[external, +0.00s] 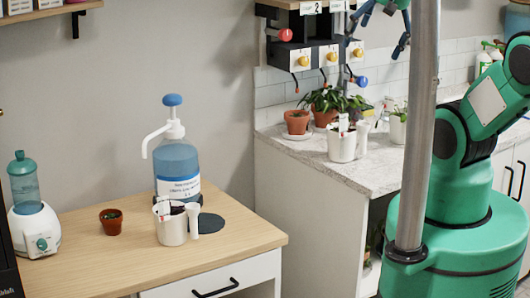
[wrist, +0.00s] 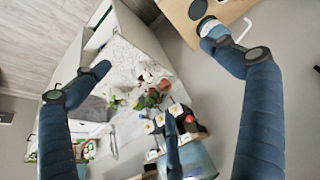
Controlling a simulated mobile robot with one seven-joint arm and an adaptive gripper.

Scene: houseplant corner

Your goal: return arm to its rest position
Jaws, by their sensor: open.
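My gripper (external: 385,28) shows at the top of the external view, cut off by the upper edge, its blue fingers spread in front of the wall unit. In the wrist view my gripper (wrist: 155,50) is open, with two long blue fingers wide apart and a third low in the middle. Nothing is held between them. Part of my arm is hidden behind the grey pole in the external view.
A wall unit (external: 304,52) with coloured knobs hangs beside my gripper. Below, potted plants (external: 325,105) and a white jug (external: 341,146) stand on the marble counter (external: 385,172). A blue pump bottle (external: 177,165), another white jug (external: 172,228) and small pot (external: 111,222) stand on the wooden table (external: 95,262).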

